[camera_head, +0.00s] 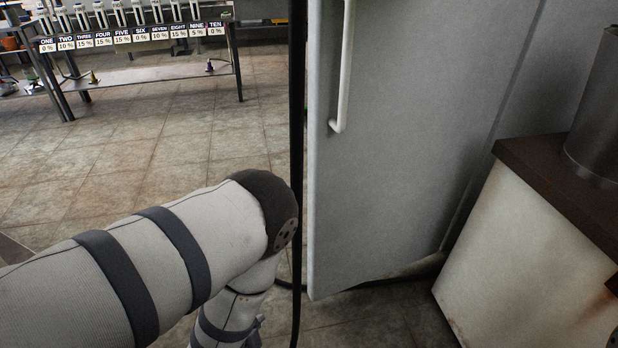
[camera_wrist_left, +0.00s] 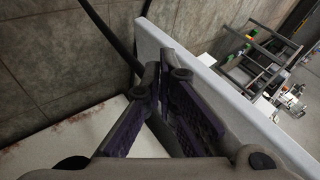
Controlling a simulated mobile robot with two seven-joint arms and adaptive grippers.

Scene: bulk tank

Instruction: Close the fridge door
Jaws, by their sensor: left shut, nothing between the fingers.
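The grey fridge door (camera_head: 425,130) stands upright right of centre in the head view, with a pale vertical handle (camera_head: 343,75) near its left edge. How wide it is open cannot be told. My left arm comes in from the left and bends down beside the door's lower left edge. Its gripper is mostly hidden below the forearm in the head view. In the left wrist view my left gripper (camera_wrist_left: 165,78) is shut and empty. A pale slab (camera_wrist_left: 225,100), apparently the door's edge, runs close beside its fingers; contact cannot be told. My right gripper is out of view.
A dark vertical cable or pole (camera_head: 297,120) runs along the door's left edge. A stained white cabinet (camera_head: 520,260) with a brown top and a metal cylinder (camera_head: 597,110) stands at the right. A labelled rack table (camera_head: 150,75) is at the back left. Tiled floor between is clear.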

